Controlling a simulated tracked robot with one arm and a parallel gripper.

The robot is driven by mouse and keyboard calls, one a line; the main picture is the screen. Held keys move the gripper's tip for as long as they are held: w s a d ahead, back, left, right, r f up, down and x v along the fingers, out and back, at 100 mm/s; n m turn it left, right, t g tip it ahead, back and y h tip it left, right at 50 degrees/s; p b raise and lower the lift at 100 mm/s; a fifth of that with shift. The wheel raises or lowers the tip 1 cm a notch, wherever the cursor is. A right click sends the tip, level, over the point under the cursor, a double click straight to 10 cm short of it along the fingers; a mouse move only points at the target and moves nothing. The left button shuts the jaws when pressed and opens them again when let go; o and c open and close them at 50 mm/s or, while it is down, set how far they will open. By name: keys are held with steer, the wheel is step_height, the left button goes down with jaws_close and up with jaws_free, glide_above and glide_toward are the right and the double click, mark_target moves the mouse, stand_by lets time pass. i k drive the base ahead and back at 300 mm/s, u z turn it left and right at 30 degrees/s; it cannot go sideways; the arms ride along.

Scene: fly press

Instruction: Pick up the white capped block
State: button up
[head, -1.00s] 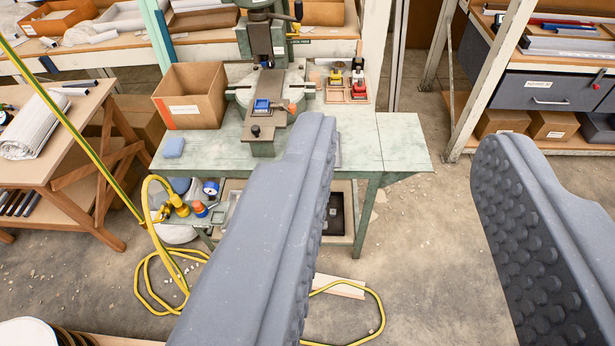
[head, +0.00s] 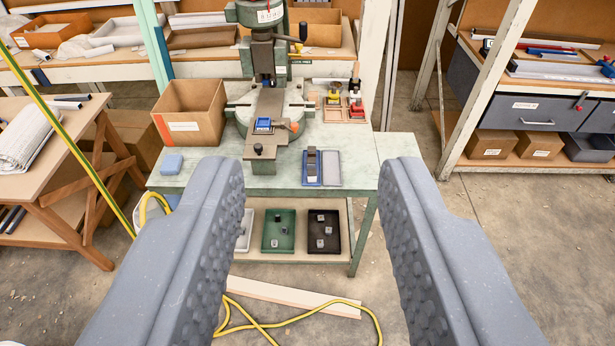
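My gripper (head: 312,168) is open and empty. Its two grey, studded fingers stand wide apart in the foreground, well short of the green bench. Several small grey blocks lie in a green tray (head: 270,244) and a black tray (head: 333,247) on the lower shelf. I cannot make out for certain which block has a white cap. The left finger partly hides a pale tray (head: 245,230) on that shelf.
The fly press (head: 268,60) stands on the bench with a blue piece (head: 263,124) on its bed. A cardboard box (head: 187,120) stands left of it. A yellow hose (head: 290,318) and a plank (head: 290,296) lie on the floor. Bare bench top is free at the right.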

mark_target(311, 172)
steer(key=i, duration=1.05)
steer(key=u, duration=2.7)
steer(key=k, duration=1.2)
steer(key=z, duration=0.45)
